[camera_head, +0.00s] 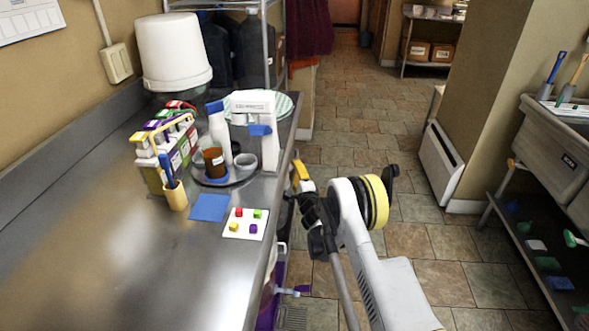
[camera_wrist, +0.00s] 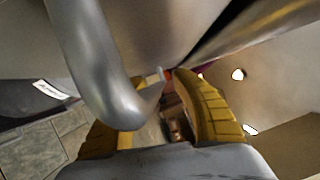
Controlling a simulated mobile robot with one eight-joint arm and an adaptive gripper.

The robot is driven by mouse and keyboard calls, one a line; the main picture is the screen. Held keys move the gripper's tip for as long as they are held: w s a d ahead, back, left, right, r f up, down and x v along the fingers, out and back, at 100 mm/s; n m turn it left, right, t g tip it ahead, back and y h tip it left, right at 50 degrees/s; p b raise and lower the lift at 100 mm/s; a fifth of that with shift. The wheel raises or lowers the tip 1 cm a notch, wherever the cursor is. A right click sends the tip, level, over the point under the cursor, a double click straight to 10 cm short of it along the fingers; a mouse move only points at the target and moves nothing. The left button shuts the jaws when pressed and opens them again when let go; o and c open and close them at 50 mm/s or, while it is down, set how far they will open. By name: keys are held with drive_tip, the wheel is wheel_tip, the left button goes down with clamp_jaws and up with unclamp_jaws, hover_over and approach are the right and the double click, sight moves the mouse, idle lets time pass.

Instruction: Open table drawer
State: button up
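The metal table (camera_head: 120,260) runs along the left of the head view. Its front face is mostly hidden from above, and I cannot make out the drawer there. In the wrist view a thick grey tubular handle (camera_wrist: 88,60) bends close in front of the camera, beside a smooth grey surface (camera_wrist: 165,30). My gripper (camera_head: 301,178) is at the table's front edge; its yellow fingers also show in the wrist view (camera_wrist: 158,112). The fingers are apart, with a gap between them. The handle's bend covers part of the left finger; I cannot tell whether they touch.
On the table are a white bucket (camera_head: 172,48), a carton rack (camera_head: 165,150), a tray (camera_head: 225,178) with cups, a blue square (camera_head: 209,207) and a white card (camera_head: 246,230) with coloured cubes. The tiled floor (camera_head: 360,125) is clear to the right. A sink (camera_head: 562,150) stands at far right.

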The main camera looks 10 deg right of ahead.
clamp_jaws()
drive_tip(key=s+d, duration=0.4)
drive_tip(key=d, duration=0.9)
drive_tip(key=s+d, duration=0.4)
drive_tip(key=d, duration=1)
drive_tip(key=shift+s+d, duration=0.15)
drive_tip(key=shift+s, duration=0.25)
drive_tip(key=shift+o, duration=0.8)
unclamp_jaws()
